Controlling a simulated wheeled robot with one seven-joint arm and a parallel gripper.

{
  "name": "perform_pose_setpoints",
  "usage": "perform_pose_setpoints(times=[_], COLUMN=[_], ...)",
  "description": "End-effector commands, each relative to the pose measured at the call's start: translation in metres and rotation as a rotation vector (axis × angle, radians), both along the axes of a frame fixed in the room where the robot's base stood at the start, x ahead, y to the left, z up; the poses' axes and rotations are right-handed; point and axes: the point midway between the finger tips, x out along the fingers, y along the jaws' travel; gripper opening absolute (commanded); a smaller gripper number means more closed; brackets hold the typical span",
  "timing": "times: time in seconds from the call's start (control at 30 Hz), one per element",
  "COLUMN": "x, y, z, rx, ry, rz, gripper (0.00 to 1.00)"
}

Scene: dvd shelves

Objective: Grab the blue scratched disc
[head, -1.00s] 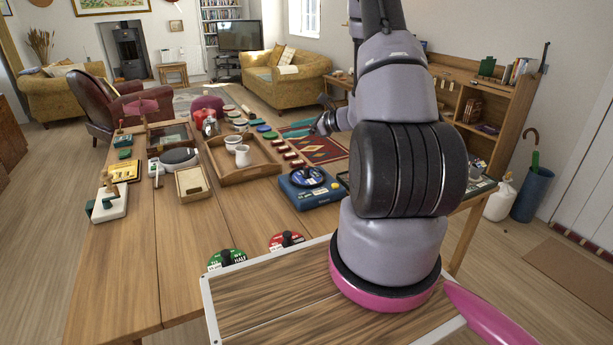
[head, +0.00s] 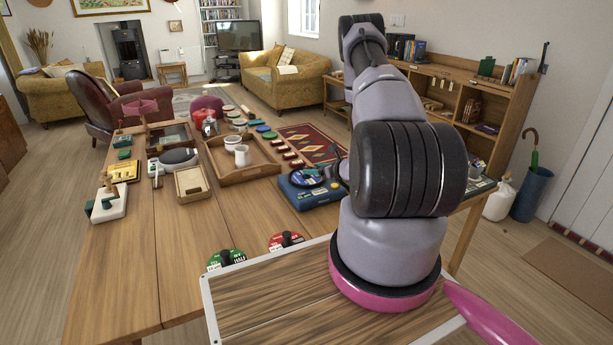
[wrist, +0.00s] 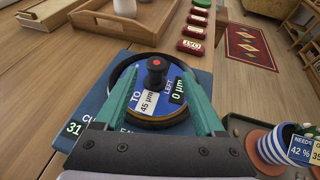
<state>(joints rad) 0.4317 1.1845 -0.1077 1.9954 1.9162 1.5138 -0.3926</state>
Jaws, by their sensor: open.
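The blue disc (head: 307,178) has a dark rim and a black knob with a red top. It lies on a blue box (head: 318,196) at the table's right side. In the wrist view the disc (wrist: 143,82) carries labels reading "45 µm" and "0 µm", and the blue box (wrist: 93,128) shows below it. My gripper (wrist: 159,70) is open, with teal fingers on either side of the black knob (wrist: 156,72) and apart from it in the picture. Its height above the disc is hard to tell. In the head view my arm hides most of the gripper.
A green disc (head: 226,260) and a red disc (head: 287,241), both with black knobs, are at the near table edge. A wooden tray (head: 262,170) with white vessels stands left of the box. Several red blocks (wrist: 196,29) lie beyond it.

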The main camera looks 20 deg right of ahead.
Motion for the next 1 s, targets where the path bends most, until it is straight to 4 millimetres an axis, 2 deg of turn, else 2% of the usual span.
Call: perform_pose_setpoints(times=[0.13,0.27,0.57,0.67,0.7,0.77,1.0], x=[0.021,0.035,0.040,0.040,0.040,0.039,0.040], y=[0.013,0.016,0.017,0.017,0.017,0.017,0.017], z=[-0.006,-0.012,-0.014,-0.014,-0.014,-0.014,-0.014], rx=[0.001,-0.001,-0.001,-0.001,-0.001,-0.001,0.000], ry=[-0.002,-0.001,0.000,0.000,0.000,0.000,-0.001], rz=[0.004,0.003,0.001,0.001,0.001,0.001,0.001], gripper=[0.71,0.71,0.71,0.37,0.22,0.00,0.00])
